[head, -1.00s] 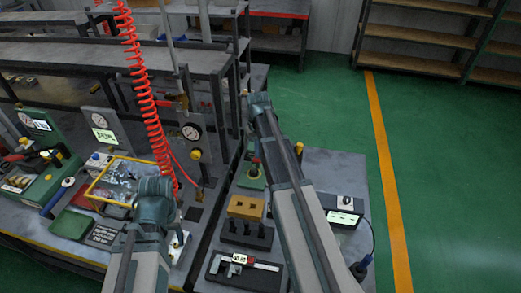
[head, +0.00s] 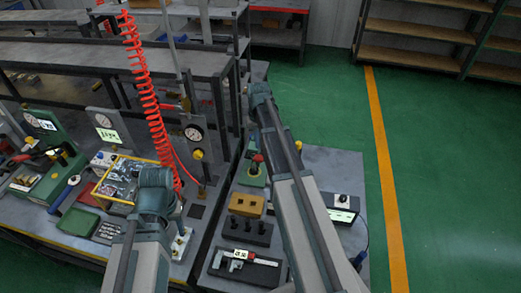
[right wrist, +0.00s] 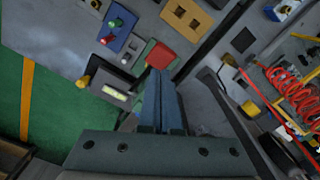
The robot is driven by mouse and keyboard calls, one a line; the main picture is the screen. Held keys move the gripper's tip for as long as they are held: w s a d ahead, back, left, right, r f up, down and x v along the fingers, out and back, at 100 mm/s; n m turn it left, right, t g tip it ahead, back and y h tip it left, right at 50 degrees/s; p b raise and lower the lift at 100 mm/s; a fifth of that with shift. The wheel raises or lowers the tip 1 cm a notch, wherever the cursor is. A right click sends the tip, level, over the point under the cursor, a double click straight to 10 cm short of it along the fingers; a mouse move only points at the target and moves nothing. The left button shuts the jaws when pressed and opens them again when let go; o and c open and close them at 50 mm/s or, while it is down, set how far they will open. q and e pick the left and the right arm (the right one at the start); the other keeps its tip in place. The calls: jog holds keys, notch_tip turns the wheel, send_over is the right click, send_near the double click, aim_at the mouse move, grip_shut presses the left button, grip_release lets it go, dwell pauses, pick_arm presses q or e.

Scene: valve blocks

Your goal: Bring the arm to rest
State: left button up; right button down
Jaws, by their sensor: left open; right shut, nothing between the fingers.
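My left arm comes in at the bottom left of the head view. Its wrist end (head: 156,190) is over the bench by the parts tray; the fingers are mostly hidden beneath it, and no held object shows. My right arm reaches up from the bottom of the head view, its wrist end (head: 259,95) high above the bench gap; its fingers are hidden there. In the right wrist view the right gripper (right wrist: 161,75) has its two blue-grey fingers together, with nothing between them. A red block (right wrist: 160,55) appears just beyond the fingertips, seemingly below and apart.
A yellow-rimmed tray (head: 112,190) of bagged parts and a red coiled hose (head: 142,90) are near the left arm. A yellow block with holes (head: 247,205) and a caliper (head: 243,264) lie beside the right arm. Open green floor (head: 450,190) lies right.

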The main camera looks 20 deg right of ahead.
jog(key=shift+r+p, duration=0.35)
jog(key=shift+r, duration=0.4)
pick_arm(q)
jog(key=shift+r, duration=0.6)
pick_arm(e)
jog(key=shift+f, duration=0.1)
pick_arm(q)
notch_tip(320, 180, down, 15)
jog(key=b, duration=1.5)
pick_arm(e)
jog(key=s+a+f+n, duration=0.1)
jog(key=s+a+f, duration=0.4)
jog(key=s+a, duration=0.2)
jog(key=s+a+f+n, duration=0.2)
jog(key=s+a+f, duration=0.3)
jog(key=a, duration=0.5)
jog(key=s+a+f+n+h, duration=0.1)
jog(key=s+a+f, duration=0.3)
jog(key=s+a, duration=0.4)
jog(key=shift+s+a+f+n, duration=0.15)
jog(key=shift+s+f+n, duration=0.35)
jog(key=shift+s, duration=0.45)
jog(key=shift+r, duration=0.1)
